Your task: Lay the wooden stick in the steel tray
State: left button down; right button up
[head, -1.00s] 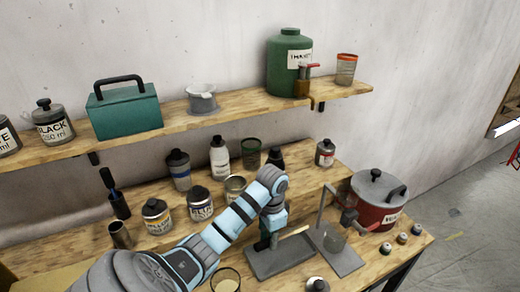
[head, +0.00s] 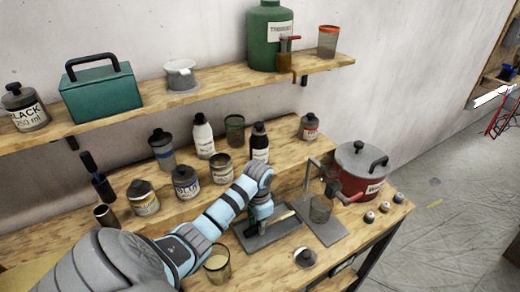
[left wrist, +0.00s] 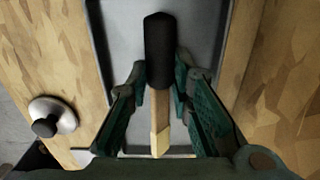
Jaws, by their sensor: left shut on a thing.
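The wooden stick (left wrist: 159,115) has a black end (left wrist: 159,50) and a pale, wedge-shaped tip. My left gripper (left wrist: 161,75) is shut on it near the black part, with a finger on each side. The steel tray (head: 284,232) is a shallow grey tray on the bench; it also shows in the left wrist view (left wrist: 118,40). In the head view my left gripper (head: 256,222) is over the tray, and the pale part of the stick (head: 285,216) shows to its right. I cannot tell whether the stick touches the tray floor. My right gripper is out of view.
A metal stand (head: 322,225) with a mesh cup is right of the tray, with a red pot (head: 358,172) behind it. A grey lid with a dark knob (head: 304,258) and a glass jar (head: 217,264) are in front. Several paint jars stand behind and to the left.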

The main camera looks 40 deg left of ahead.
pick_arm(q)
jog(key=shift+f, duration=0.1)
jog(key=c, duration=1.4)
grip_release()
jog(key=shift+c, duration=0.2)
